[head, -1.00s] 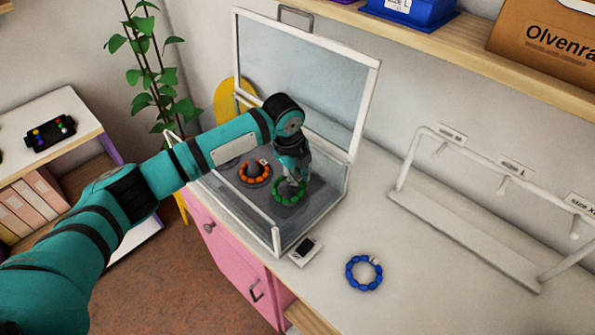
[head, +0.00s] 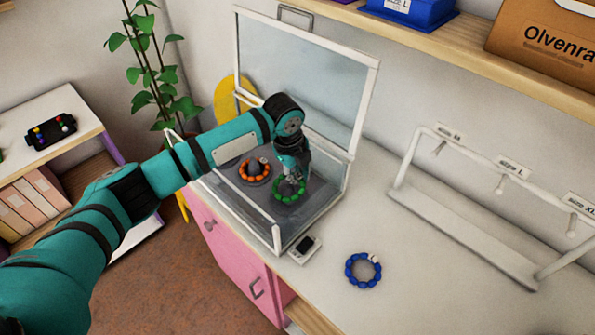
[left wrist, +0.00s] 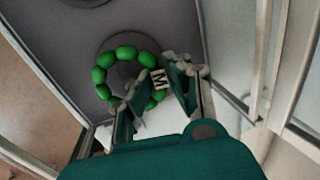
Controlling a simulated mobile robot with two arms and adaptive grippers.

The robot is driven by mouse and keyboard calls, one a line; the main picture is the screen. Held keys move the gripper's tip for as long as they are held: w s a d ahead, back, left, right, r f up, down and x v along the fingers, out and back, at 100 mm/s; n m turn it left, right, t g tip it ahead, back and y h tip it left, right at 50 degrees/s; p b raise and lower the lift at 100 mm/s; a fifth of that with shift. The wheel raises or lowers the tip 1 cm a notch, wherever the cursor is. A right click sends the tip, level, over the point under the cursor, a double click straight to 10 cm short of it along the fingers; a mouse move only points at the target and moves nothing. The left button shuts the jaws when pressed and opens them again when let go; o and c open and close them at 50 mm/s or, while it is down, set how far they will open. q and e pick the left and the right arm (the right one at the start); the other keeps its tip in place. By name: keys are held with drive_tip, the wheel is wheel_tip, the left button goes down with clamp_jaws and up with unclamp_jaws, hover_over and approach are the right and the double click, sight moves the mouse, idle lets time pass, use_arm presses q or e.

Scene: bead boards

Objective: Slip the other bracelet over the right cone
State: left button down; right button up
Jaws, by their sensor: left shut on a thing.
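The green bracelet (head: 289,190) is in the open display case at the right cone. My left gripper (head: 292,178) points down and is shut on it, by its M tag (left wrist: 158,79). In the left wrist view the ring of green beads (left wrist: 104,60) surrounds the grey right cone (left wrist: 127,70). Whether the beads rest on the base or hang above it, I cannot tell. The orange bracelet (head: 245,177) lies around the left cone (head: 256,167). A blue bracelet (head: 363,270) with a white tag lies on the white tabletop outside the case. My right gripper is not in view.
The case's low glass walls and white frame (head: 275,238) surround the cones, and its raised lid (head: 310,80) stands behind. A small dark-screened device (head: 304,248) lies at the front corner. A white rack (head: 465,235) with size labels stands right. Tabletop around the blue bracelet is clear.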

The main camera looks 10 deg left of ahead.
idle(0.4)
use_arm(q)
drive_tip(key=shift+p, duration=0.4)
drive_tip(key=shift+f, duration=0.35)
idle(0.8)
drive_tip(key=shift+p, duration=0.45)
drive_tip(key=c, duration=0.8)
unclamp_jaws()
drive_tip(key=shift+c, duration=0.2)
